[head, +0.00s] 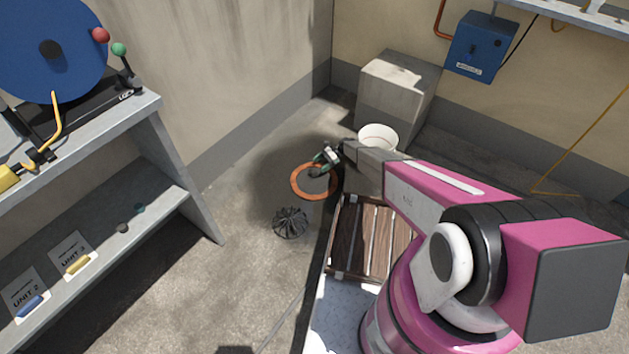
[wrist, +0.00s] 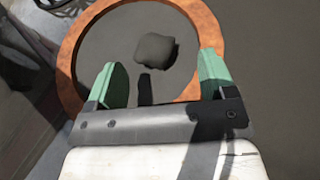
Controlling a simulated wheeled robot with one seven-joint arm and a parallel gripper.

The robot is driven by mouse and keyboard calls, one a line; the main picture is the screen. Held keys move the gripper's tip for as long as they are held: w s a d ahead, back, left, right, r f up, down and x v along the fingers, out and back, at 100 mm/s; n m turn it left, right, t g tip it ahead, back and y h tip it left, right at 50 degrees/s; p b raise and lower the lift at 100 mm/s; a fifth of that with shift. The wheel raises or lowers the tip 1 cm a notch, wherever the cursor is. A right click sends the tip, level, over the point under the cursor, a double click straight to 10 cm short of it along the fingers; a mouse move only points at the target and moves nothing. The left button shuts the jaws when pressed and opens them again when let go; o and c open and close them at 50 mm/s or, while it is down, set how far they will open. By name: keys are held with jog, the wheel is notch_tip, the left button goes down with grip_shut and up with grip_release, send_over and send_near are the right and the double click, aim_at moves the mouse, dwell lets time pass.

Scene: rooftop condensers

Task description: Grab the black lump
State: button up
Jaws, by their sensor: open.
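The black lump (wrist: 156,51) is a small dark, rounded block in the wrist view. It lies inside an orange-brown ring (wrist: 70,55), on the dark surface within it. My gripper (wrist: 157,75) is open, with its two green fingers apart. The lump shows just beyond the fingertips, between their lines, and nothing is held. In the head view, my gripper (head: 328,157) is over the far side of the ring (head: 299,191). The lump (head: 316,172) shows there only as a small dark spot, partly hidden by the gripper.
A black finned fan wheel (head: 290,222) lies on the floor near the ring. A grey shelf (head: 172,160) with labelled items is at left. Floor between shelf and ring is clear.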

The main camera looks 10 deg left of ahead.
aim_at(310, 174)
jog(key=shift+s+a+f, duration=0.15)
jog(key=shift+s, duration=0.15)
jog(key=shift+s+d+x, duration=0.15)
jog(key=shift+x, duration=1.55)
jog(key=shift+s+d+x, duration=0.1)
jog(key=shift+s+x, duration=0.05)
jog(key=shift+x, duration=1.6)
jog(key=c, duration=1)
